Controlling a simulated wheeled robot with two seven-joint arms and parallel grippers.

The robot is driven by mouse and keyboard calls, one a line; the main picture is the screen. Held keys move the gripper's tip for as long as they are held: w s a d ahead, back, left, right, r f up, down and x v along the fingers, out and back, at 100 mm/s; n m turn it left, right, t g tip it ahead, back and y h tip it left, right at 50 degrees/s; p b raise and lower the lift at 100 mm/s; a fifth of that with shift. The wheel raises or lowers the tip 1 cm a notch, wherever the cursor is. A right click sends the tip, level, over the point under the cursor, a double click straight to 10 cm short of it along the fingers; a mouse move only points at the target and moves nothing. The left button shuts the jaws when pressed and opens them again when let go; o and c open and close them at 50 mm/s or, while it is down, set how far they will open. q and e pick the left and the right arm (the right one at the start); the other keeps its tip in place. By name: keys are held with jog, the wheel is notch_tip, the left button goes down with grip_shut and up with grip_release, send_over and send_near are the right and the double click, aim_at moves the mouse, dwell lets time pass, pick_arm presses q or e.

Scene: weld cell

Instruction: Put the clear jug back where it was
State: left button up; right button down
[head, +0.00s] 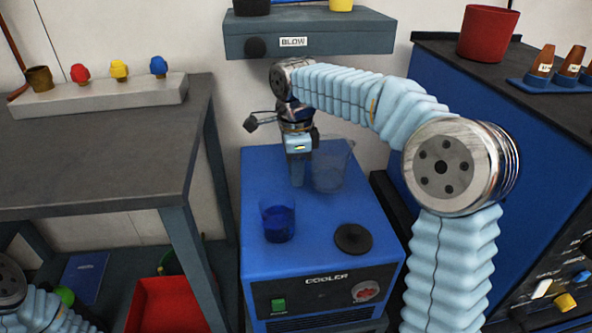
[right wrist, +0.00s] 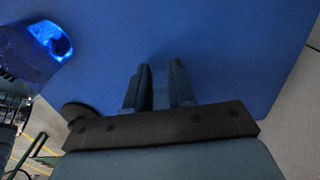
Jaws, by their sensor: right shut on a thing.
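The clear jug (head: 331,168) is at the back of the blue cooler's top (head: 262,180), upright and see-through. My right gripper (head: 298,178) points down beside the jug's left side and is shut on it. The jug is hard to make out between the fingers (right wrist: 158,88) in the right wrist view. I cannot tell whether its base touches the cooler top. My left gripper is out of view; only part of my left arm shows at the lower left.
A clear cup of blue liquid (head: 278,222) and a black disc (head: 353,239) stand nearer the cooler's front. The grey BLOW box (head: 345,38) overhangs behind. A dark workbench (head: 110,150) is left; a blue cabinet (head: 440,105) is right.

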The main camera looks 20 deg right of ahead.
jog(key=shift+f, duration=0.15)
jog(key=c, duration=1)
grip_release()
jog(key=shift+o, duration=0.2)
notch_tip(320, 180, up, 12)
jog(key=p, duration=0.3)
